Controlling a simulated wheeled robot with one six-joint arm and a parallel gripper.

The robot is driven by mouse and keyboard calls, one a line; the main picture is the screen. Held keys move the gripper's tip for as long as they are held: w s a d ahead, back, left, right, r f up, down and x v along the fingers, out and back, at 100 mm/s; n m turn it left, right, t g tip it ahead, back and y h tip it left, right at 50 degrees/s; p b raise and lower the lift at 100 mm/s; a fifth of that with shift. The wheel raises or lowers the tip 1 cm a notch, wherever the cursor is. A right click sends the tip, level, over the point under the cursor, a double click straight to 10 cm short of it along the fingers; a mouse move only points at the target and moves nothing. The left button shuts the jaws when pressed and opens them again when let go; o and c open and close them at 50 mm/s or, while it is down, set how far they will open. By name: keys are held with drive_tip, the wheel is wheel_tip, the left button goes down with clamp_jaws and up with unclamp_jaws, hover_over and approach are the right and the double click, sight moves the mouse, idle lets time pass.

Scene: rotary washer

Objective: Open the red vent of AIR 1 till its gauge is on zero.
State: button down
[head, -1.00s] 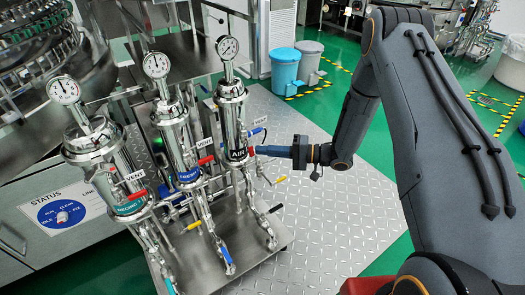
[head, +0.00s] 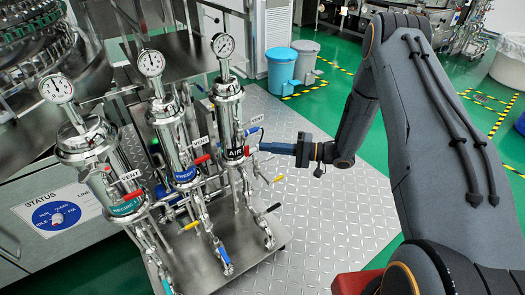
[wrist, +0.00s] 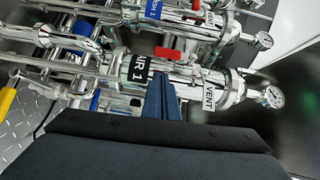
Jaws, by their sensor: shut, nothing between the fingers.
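The AIR 1 housing (head: 229,112) is the rightmost of three upright steel cylinders in the head view. Its black label (wrist: 143,68) shows in the wrist view. Its round gauge (head: 223,44) sits on top and also shows at the right in the wrist view (wrist: 270,97); the needle is too small to read surely. A bit of red (head: 248,151), seemingly the AIR 1 vent handle, shows at my fingertips beside the label. My gripper (head: 262,147) is shut and empty there, from the right. Contact is unclear. In the wrist view the fingers (wrist: 164,96) hide what lies below them.
The middle housing has a red handle (head: 202,160), also in the wrist view (wrist: 168,53). The left housing has another (head: 134,195). Yellow (head: 278,178) and blue valve handles sit lower on the pipes. The metal floor plate (head: 330,215) at right is clear.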

drive_tip(key=v, duration=1)
drive_tip(key=w+a+r+n+t+h, duration=0.1)
drive_tip(key=w+r+t+h, duration=0.1)
drive_tip(key=w+r+h, duration=0.3)
drive_tip(key=w+a+r+n+t+h, duration=0.1)
drive_tip(key=w+r+t+h, duration=0.15)
drive_tip(key=w, duration=0.45)
wheel_tip(320, 180, up, 8)
drive_tip(key=s+d+h, duration=0.1)
drive_tip(key=h, duration=0.5)
drive_tip(key=s+a+r+n+g+h+p, duration=0.1)
drive_tip(key=s+a+r+g, duration=0.15)
drive_tip(key=s, duration=1.15)
drive_tip(key=s+a+r+n+g+h, duration=0.1)
drive_tip(key=s+r+g, duration=0.25)
drive_tip(key=s, duration=1.05)
drive_tip(key=s+a+r+n+g+h+p, duration=0.1)
drive_tip(key=s+a+r+g, duration=0.15)
drive_tip(key=s, duration=1.15)
drive_tip(key=d+r+m+p, duration=0.2)
drive_tip(key=d+r+p, duration=0.7)
drive_tip(key=p, duration=0.7)
drive_tip(key=shift+w+d+r+m+g+p, duration=0.2)
drive_tip(key=shift+d+r+m+g+p, duration=0.1)
drive_tip(key=shift+r+p, duration=0.1)
drive_tip(key=shift+h, duration=0.25)
